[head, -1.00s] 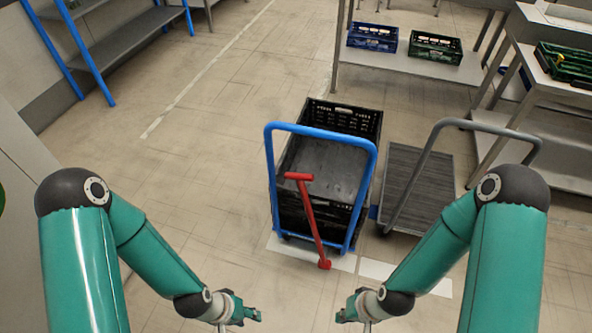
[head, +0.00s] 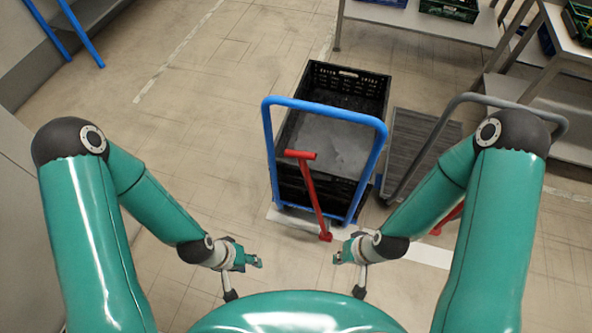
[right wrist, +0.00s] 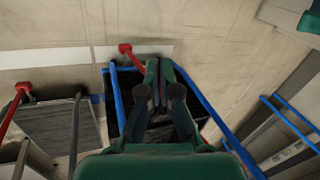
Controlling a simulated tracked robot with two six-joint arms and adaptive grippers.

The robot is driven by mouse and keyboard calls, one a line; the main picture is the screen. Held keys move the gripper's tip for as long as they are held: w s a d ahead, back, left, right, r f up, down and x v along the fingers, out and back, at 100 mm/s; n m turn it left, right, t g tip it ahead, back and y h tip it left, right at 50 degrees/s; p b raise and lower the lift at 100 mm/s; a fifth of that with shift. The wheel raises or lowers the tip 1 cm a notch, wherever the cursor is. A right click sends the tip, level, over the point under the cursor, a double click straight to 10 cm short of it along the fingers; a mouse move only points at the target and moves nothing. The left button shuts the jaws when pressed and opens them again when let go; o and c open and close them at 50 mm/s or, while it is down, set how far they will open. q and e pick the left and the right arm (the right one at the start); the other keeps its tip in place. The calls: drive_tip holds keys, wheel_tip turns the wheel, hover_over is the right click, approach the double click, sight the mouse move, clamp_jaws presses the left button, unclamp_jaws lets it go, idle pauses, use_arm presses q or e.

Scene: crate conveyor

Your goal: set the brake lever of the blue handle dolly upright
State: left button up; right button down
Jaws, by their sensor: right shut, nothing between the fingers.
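The blue handle dolly (head: 377,150) stands in front of me with black crates on it. Its red brake lever (head: 313,190) leans, with its T-shaped top to the left of its foot in the head view. It also shows partly in the right wrist view (right wrist: 128,50). My left gripper (head: 256,262) is left of the lever, apart from it; its finger gap is too small to judge. My right gripper (head: 338,257) is near the lever's foot in the picture, shut and empty. In the right wrist view its fingers (right wrist: 158,68) lie over the dark crate area.
A grey handle dolly (head: 425,150) stands to the right, with its own red lever (head: 447,219) partly hidden behind my right arm. Black crates (head: 345,80) fill the blue dolly. Benches with crates (head: 450,8) stand at the back right. Floor to the left is clear.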

drive_tip(key=w+a+f+n+t+b, duration=0.2)
drive_tip(key=w+a+n+t+b, duration=0.1)
drive_tip(key=w+n+b, duration=0.35)
drive_tip(key=w+a+f+n+t+b, duration=0.35)
drive_tip(key=w+n+b, duration=0.2)
drive_tip(key=b, duration=0.25)
drive_tip(key=w+a+r+n+t+b, duration=0.4)
drive_tip(key=a+r+n+t+b, duration=0.4)
drive_tip(key=n+b, duration=0.5)
drive_tip(key=w+m+b, duration=0.1)
drive_tip(key=w+b, duration=0.2)
drive_tip(key=w, duration=0.7)
drive_tip(key=shift+s+d+r+t, duration=0.1)
drive_tip(key=shift+s+d+t, duration=0.1)
drive_tip(key=shift+d, duration=0.6)
drive_tip(key=shift+s+d+t, duration=0.1)
drive_tip(key=shift+d+t, duration=0.05)
drive_tip(key=shift+d, duration=0.65)
drive_tip(key=shift+b, duration=0.35)
